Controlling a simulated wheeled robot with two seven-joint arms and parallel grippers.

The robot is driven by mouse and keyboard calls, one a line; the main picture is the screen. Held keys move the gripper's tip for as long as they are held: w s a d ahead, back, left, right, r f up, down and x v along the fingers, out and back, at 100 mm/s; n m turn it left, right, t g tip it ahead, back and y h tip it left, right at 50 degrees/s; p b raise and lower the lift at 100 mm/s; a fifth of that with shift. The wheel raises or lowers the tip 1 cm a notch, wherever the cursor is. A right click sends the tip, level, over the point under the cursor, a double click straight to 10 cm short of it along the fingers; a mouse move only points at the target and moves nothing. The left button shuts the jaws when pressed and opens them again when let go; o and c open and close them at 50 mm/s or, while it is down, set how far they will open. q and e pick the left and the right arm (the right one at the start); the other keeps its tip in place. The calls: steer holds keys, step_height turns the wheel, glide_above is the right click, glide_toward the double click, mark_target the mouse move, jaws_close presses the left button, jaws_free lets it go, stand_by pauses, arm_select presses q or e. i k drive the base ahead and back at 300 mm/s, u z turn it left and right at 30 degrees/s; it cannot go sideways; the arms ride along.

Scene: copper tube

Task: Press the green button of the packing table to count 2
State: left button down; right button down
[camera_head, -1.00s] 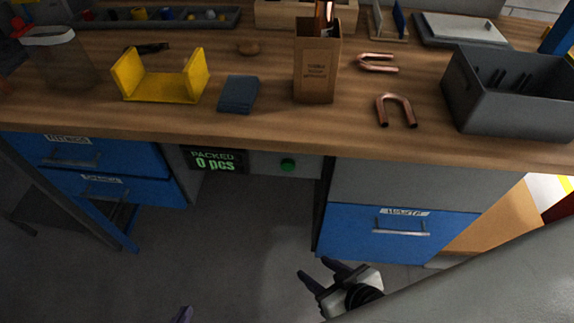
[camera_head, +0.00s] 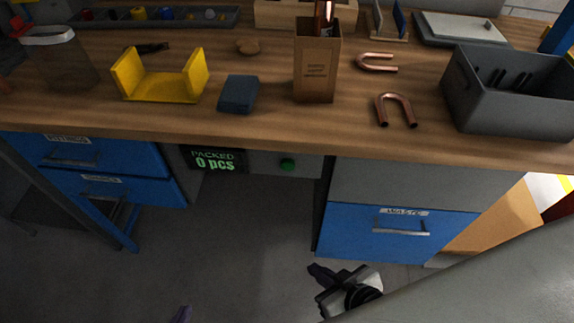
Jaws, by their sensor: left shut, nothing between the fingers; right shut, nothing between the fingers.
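The green button (camera_head: 287,165) sits on the front panel under the packing table's top (camera_head: 250,125). Left of it, a display (camera_head: 216,160) reads "PACKED 0 pcs". My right gripper (camera_head: 318,274) is low in front of the table, below and right of the button and apart from it. Its fingers are shut and empty.
Blue drawers (camera_head: 100,165) flank the button on the left, and a blue waste drawer (camera_head: 396,234) on the right. A cardboard box (camera_head: 315,75), yellow holder (camera_head: 160,88), copper bends (camera_head: 396,108) and grey bin (camera_head: 515,95) stand on the tabletop. The space below the button is free.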

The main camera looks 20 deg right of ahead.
mark_target(288, 164)
steer(key=z, duration=1.55)
steer(key=k, duration=0.65)
steer(key=u, duration=1.25)
